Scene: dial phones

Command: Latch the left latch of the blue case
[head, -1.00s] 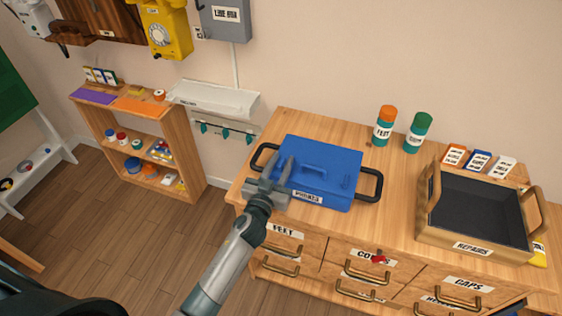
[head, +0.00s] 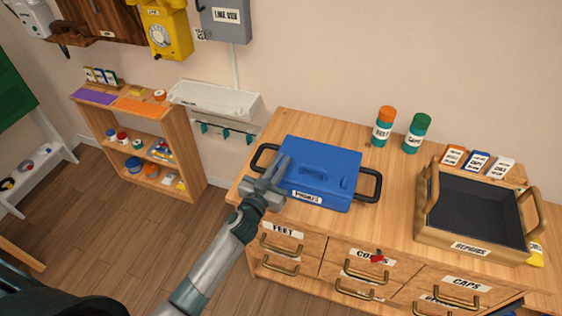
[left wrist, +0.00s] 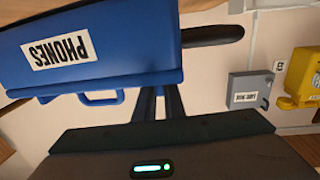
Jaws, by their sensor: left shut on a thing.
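The blue case (head: 325,162) sits closed on the wooden drawer unit, with a PHONES label on its front and a dark handle at each side. My left gripper (head: 280,168) is at the case's left front corner. In the left wrist view its two dark fingers (left wrist: 160,104) are close together at the lid edge of the case (left wrist: 120,40), shut on a small blue part that appears to be the left latch. The fingers mostly hide that part, so its position is unclear. A blue loop on the lid (left wrist: 100,98) stands beside the fingers. My right gripper is not in view.
On the drawer unit (head: 400,200), an orange-capped can (head: 382,128) and a green-capped can (head: 416,135) stand behind the case. A REPAIRS tray (head: 440,235) with raised handles is at the right. A low shelf (head: 195,165) stands at the left.

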